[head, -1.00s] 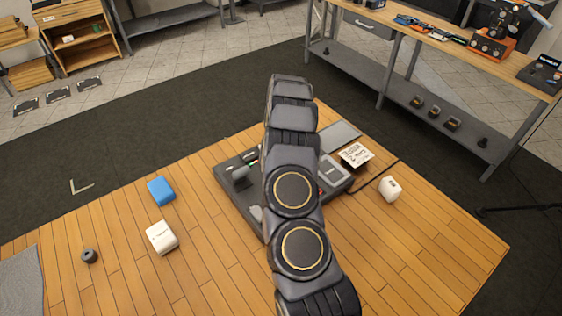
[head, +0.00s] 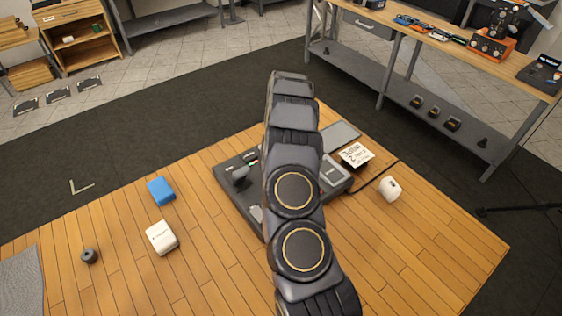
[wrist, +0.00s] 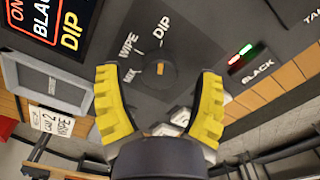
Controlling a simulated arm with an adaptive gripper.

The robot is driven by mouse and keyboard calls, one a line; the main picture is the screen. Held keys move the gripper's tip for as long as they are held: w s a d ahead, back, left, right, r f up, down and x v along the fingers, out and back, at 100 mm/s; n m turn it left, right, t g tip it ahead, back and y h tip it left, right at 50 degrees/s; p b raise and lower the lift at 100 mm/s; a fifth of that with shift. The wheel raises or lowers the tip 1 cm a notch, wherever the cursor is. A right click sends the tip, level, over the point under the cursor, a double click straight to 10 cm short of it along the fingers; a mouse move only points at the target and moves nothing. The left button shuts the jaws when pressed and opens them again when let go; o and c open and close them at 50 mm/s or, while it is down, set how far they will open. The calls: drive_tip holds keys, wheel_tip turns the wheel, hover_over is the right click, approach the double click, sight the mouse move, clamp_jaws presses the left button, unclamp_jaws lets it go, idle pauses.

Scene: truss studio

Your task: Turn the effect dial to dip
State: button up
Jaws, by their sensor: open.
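The effect dial (wrist: 157,72) is a dark round knob with a small orange mark in the wrist view. MIX, WIPE and DIP labels (wrist: 162,30) are printed around its left and upper sides. Which label the mark points to is hard to tell. My gripper (wrist: 158,78) is open, its yellow ribbed fingers on either side of the dial in the picture; I cannot tell whether they touch it. In the head view the dark console (head: 228,186) lies on the wooden floor, and my arm hides the dial and gripper.
A display reading BLACK and DIP (wrist: 55,28) and a green-red light (wrist: 240,54) flank the dial. A grey lever (head: 240,175) stands on the console's left.

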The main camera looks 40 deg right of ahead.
wheel_tip(320, 180, up, 11)
idle(0.3)
drive_tip(key=shift+r, duration=0.1)
